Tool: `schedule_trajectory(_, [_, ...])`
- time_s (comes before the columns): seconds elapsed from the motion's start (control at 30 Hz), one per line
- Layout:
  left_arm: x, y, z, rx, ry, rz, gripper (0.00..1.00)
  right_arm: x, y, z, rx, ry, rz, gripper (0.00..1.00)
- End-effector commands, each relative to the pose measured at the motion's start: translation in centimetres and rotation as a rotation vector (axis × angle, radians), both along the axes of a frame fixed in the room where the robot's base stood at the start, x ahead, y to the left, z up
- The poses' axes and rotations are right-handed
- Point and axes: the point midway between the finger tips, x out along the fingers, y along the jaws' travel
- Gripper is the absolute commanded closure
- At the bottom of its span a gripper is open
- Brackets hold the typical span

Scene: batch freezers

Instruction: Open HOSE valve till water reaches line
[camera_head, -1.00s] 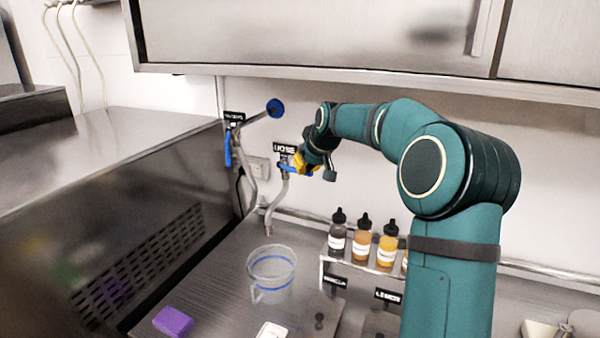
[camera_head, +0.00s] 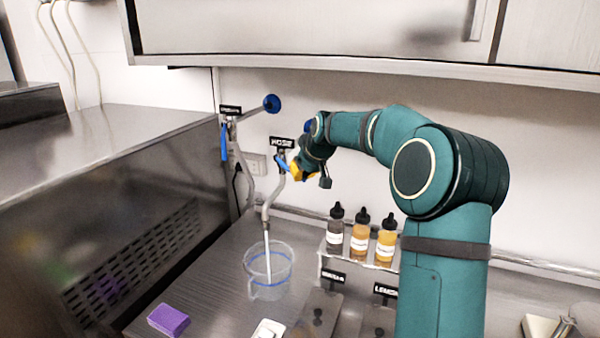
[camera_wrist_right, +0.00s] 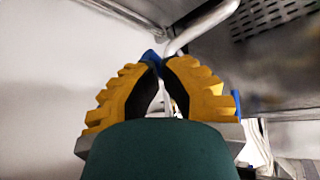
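The HOSE label (camera_head: 282,142) is on the wall above a valve with a blue handle (camera_head: 282,163). My right gripper (camera_head: 295,171) is at this handle. In the right wrist view, the yellow fingertips (camera_wrist_right: 156,66) are closed together around the blue handle (camera_wrist_right: 151,56). A pale stream of water (camera_head: 267,255) runs from the hose pipe (camera_head: 265,213) into a clear pitcher (camera_head: 288,266) standing on the counter. The pitcher has a blue line around it. The water level inside is too unclear to tell. My left gripper is out of view.
A second valve with a blue handle (camera_head: 224,140) is on the wall to the left. Sauce bottles (camera_head: 360,236) stand on a small rack right of the pitcher. A purple sponge (camera_head: 168,320) lies at the front left. A steel machine (camera_head: 130,215) bounds the left side.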

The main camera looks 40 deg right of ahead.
Motion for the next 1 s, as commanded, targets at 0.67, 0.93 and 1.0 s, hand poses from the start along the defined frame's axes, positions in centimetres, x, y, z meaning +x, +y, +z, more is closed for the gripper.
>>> schedule_trajectory(0.67, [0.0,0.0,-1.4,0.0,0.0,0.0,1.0,-0.9,0.1,-0.8,-0.001,-0.002,-0.001,1.0])
schedule_trajectory(0.93, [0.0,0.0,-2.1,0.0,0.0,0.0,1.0,-3.0,0.6,-0.1,0.0,-0.001,0.0,1.0])
schedule_trajectory(1.0, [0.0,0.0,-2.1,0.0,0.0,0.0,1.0,-3.0,0.6,0.0,0.0,0.0,0.0,1.0])
